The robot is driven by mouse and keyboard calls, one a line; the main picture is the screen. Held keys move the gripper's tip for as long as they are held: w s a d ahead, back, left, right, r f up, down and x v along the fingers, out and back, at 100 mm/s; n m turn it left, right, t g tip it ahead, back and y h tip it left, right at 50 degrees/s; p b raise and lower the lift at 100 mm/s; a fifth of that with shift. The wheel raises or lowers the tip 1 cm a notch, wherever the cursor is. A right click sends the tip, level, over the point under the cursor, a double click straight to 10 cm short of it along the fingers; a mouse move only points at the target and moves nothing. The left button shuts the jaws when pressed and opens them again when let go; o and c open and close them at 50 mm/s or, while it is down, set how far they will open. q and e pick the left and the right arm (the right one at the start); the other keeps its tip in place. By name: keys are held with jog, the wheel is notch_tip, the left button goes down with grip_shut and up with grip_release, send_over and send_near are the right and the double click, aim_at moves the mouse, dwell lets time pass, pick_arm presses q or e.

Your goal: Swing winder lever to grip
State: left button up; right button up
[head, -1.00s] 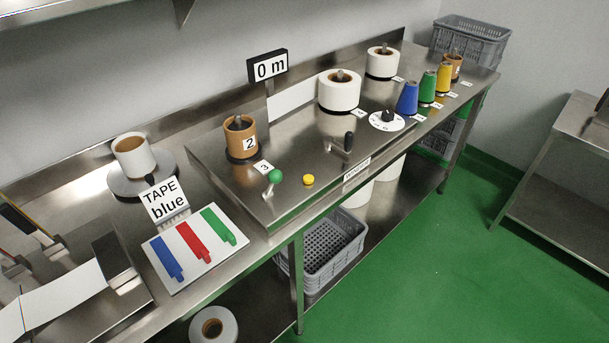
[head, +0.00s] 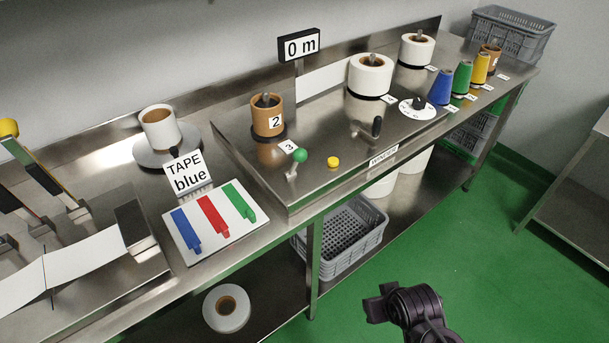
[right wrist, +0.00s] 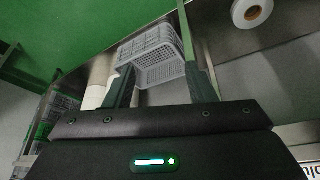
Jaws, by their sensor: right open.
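The winder (head: 330,150) is a steel panel on the bench in the head view, with a "WINDER" label (head: 384,157) on its front edge. A lever with a black grip (head: 377,126) stands on it behind the label. A second lever with a green ball knob (head: 300,157) stands at its left front, near a yellow button (head: 333,162). My right gripper (right wrist: 160,78) is open and empty in the right wrist view, apart from both levers. A dark part of my right arm shows low in the head view, in front of the bench. My left gripper is out of view.
A numbered brown spool (head: 266,119), white rolls (head: 370,77), a white dial (head: 418,108) and coloured cones (head: 462,78) stand on the bench. Below it is a grey crate (head: 350,240), also ahead of the gripper in the right wrist view (right wrist: 152,52). Green floor in front is free.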

jog(key=w+a+r+t+y, duration=0.2)
jog(key=w+a+r+t, duration=0.3)
jog(key=w+r, duration=0.5)
jog(key=n+t+y, duration=0.1)
jog(key=t+y, duration=0.5)
send_near(304, 159)
jog(key=x, duration=0.4)
jog(key=shift+w+d+y, duration=0.15)
jog(key=shift+w+y, duration=0.05)
jog(key=shift+y, duration=0.1)
jog(key=p+x, duration=0.1)
jog(key=x, duration=0.6)
jog(key=shift+w+f+p, duration=0.1)
jog(key=shift+f+p, duration=0.05)
jog(key=shift+p, duration=0.15)
grip_shut()
